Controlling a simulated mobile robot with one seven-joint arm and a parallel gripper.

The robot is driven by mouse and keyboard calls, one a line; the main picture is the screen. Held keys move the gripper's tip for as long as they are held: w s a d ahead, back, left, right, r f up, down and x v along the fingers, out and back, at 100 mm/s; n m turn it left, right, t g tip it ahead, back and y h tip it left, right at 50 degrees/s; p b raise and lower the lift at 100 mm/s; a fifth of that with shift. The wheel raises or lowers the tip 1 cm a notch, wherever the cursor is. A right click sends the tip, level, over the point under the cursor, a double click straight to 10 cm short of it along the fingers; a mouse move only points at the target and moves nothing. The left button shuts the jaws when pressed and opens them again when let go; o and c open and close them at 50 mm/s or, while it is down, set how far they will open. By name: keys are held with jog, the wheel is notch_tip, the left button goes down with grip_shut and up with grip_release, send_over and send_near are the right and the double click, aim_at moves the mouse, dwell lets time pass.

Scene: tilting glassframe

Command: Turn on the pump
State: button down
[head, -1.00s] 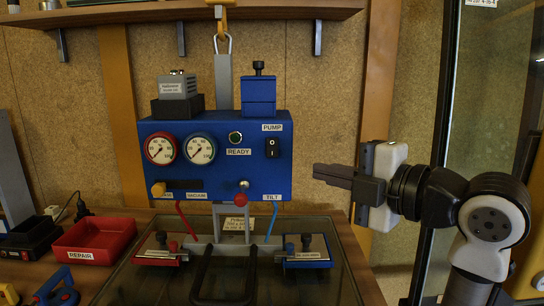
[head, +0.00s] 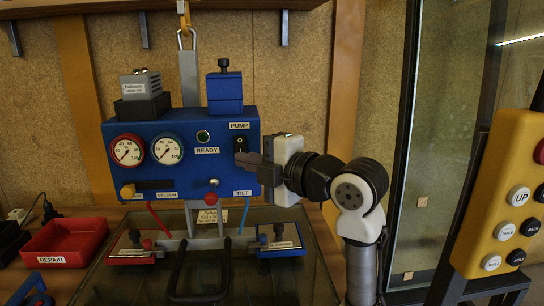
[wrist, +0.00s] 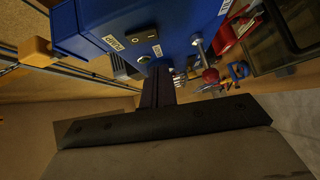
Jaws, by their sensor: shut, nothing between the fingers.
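The blue control box (head: 180,190) hangs in front of the back wall, with two gauges on its left. The black pump rocker switch (head: 240,145) is at its upper right, under the PUMP label (head: 239,125). In the wrist view the switch (wrist: 146,36) shows beyond and left of my closed fingers (wrist: 160,75). I cannot tell whether the fingertips touch the box, or which way the rocker is set.
A red-knobbed tilt lever (head: 213,183) sticks out below the switch. Under the box is a glass pane with a black handle and two suction pads (head: 278,243). A red REPAIR bin (head: 65,243) is at left. A yellow push-button pendant (head: 510,200) stands at right.

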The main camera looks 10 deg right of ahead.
aim_at(230, 152)
jog(key=w, duration=0.1)
jog(key=w+p, duration=0.1)
jog(key=w, duration=0.1)
jog(key=shift+w+d+f, duration=0.2)
jog(key=shift+w, duration=0.1)
jog(key=shift+f+b, duration=0.15)
jog(key=shift+b, duration=0.15)
jog(key=shift+w+b, duration=0.25)
jog(key=shift+b, duration=0.3)
jog(key=shift+a, duration=0.1)
